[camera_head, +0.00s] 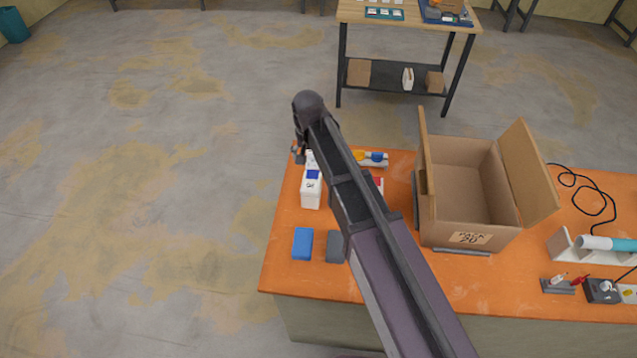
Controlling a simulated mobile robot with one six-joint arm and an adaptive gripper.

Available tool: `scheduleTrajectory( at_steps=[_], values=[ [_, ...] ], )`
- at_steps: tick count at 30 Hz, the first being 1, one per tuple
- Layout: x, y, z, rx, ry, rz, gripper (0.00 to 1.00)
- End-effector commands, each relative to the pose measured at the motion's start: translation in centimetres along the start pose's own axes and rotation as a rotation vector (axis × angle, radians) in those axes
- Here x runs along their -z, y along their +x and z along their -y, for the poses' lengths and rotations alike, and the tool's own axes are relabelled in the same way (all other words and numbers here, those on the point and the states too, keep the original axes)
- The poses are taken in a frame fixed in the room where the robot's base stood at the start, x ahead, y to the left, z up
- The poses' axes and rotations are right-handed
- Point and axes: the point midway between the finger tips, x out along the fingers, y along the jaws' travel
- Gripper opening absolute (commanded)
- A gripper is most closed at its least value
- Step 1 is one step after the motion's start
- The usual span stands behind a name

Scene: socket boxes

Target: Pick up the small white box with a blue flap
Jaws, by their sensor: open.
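The small white box with a blue flap (311,192) stands on the left part of the orange table (285,245), just left of my arm. Its blue part is on top and a dark mark shows on its front. My gripper (298,153) is at the far end of my arm, above the table's back left edge, behind the white box in the picture. It is small and mostly hidden by my arm's end. It is open, and no object shows in it.
An open cardboard box (470,213) stands right of my arm. A blue block (302,244) and a grey block (335,247) lie in front of the white box. My arm partly hides white items with yellow, blue and red parts. A wooden-topped bench (400,14) stands behind.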

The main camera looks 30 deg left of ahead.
Motion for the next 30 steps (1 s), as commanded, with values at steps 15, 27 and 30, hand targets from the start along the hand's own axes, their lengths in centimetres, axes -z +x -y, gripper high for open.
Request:
scheduleTrajectory(
  at_steps=[15,27,30],
  values=[
    [0.3,0.2,-0.7,0.0,0.01,0.0,1.0],
    [0.4,2.9,-0.8,0.0,0.012,0.0,1.0],
    [0.4,3.7,-0.8,0.0,0.013,0.0,1.0]
  ],
)
